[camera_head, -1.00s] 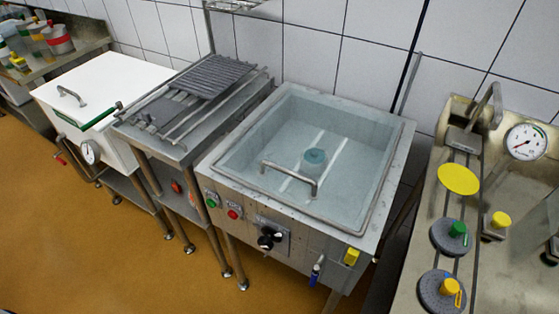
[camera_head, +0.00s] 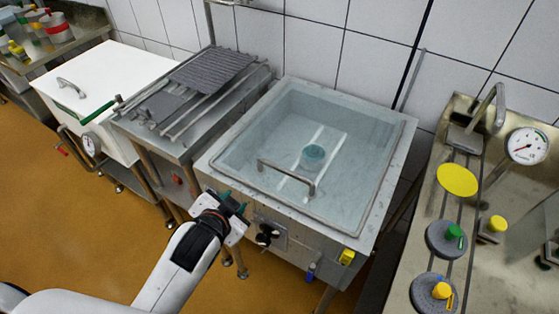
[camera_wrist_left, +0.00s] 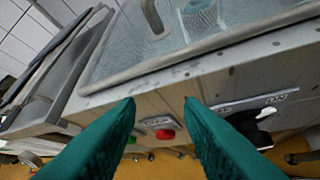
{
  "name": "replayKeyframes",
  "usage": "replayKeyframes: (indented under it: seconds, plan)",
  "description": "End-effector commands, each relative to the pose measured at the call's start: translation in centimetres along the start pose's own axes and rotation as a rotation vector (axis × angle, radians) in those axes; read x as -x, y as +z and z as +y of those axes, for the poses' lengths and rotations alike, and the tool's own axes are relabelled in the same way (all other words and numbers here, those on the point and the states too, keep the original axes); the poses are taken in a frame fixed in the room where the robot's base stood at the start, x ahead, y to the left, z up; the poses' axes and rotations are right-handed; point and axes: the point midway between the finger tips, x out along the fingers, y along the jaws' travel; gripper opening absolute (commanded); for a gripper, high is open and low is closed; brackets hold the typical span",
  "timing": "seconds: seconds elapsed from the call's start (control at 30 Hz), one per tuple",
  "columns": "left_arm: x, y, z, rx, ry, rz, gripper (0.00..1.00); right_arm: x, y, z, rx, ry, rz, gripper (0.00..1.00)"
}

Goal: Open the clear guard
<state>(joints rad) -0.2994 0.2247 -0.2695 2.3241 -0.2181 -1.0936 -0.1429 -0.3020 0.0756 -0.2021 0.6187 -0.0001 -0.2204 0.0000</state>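The clear guard (camera_head: 260,135) lies shut as a transparent lid over the steel vat (camera_head: 398,140), with a bar handle (camera_head: 288,175) near its front edge. A greenish cup-like object (camera_head: 313,155) shows through it. In the left wrist view the guard's front rim (camera_wrist_left: 210,42) and part of the handle (camera_wrist_left: 152,18) are near the top. My left gripper (camera_head: 233,203) is open and empty in front of the vat's front panel, to the left of and lower than the handle. Its teal fingers (camera_wrist_left: 160,103) are spread apart. My right gripper does not show.
The front panel has a red button (camera_wrist_left: 166,134) and a black knob (camera_head: 266,236). A rack table (camera_head: 190,100) stands to the left, beside a white chest (camera_head: 85,75). A steel bench with weights (camera_head: 450,239) and a gauge (camera_head: 527,144) is at right.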

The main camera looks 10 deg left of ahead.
Motion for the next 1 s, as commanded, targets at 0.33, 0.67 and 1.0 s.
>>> replayKeyframes:
  seconds: [0.33,0.67,1.0]
  plan:
    - [3.8,22.9,3.8,-0.693,0.447,-0.828,0.34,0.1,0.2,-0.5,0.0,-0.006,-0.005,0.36]
    - [12.7,29.9,-6.0,-2.008,0.997,-1.786,0.34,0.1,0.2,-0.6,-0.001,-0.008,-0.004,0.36]
    - [4.8,19.9,1.9,1.891,-0.316,1.242,0.34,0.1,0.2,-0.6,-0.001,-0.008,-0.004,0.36]
